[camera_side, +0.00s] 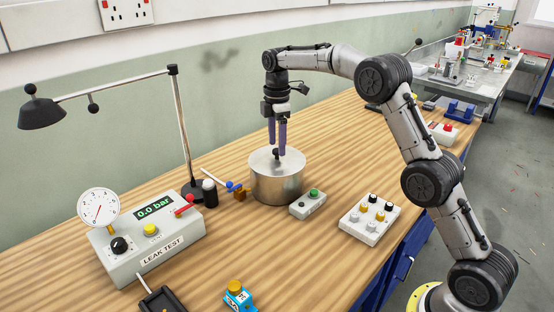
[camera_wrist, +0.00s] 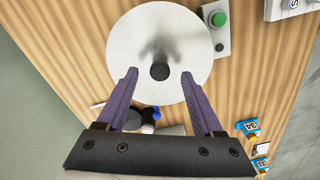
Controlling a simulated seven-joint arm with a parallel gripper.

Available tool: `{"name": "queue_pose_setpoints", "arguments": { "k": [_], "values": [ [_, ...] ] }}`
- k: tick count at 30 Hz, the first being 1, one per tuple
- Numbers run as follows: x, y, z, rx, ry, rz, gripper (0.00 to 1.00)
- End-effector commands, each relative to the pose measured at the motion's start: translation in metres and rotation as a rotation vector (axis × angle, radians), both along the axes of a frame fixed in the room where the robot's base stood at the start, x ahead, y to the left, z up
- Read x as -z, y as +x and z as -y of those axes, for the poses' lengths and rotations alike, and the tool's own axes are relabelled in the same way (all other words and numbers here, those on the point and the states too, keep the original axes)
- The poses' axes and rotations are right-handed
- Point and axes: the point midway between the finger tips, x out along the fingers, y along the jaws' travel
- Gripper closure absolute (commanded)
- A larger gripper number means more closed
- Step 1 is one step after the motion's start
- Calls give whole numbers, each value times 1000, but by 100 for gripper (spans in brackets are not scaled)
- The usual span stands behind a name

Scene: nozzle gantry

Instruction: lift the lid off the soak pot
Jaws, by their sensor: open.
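The soak pot (camera_side: 277,186) is a short silver metal cylinder standing on the wooden bench. Its flat round lid (camera_side: 262,163) is on top, with a small black knob (camera_side: 276,154) at the centre. In the wrist view the lid (camera_wrist: 190,38) fills the upper middle, and the knob (camera_wrist: 159,71) shows between my fingers. My gripper (camera_side: 277,150) points down over the lid with its two purple fingers apart, one to each side of the knob. It is open and empty; in the wrist view my gripper (camera_wrist: 159,74) shows a clear gap around the knob.
A grey box with a green button (camera_side: 314,193) stands close right of the pot. A blue-handled valve (camera_side: 237,187) and dark bottles stand to its left. The leak test box (camera_side: 146,240) and a lamp (camera_side: 187,130) are further left. A switch panel (camera_side: 369,219) lies right.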

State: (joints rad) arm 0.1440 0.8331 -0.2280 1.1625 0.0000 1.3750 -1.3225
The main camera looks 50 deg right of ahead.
Motion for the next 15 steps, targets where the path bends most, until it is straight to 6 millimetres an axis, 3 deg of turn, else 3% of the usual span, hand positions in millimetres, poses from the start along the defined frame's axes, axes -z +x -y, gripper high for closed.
{"name": "queue_pose_setpoints", "arguments": {
  "k": [5, 13, 15],
  "values": [
    [20, 0, 0, 0, 0, -1, 32],
    [23, 0, 0, 0, 0, 1, 32],
    [23, 0, 0, 0, 0, 1, 41]
  ]
}}
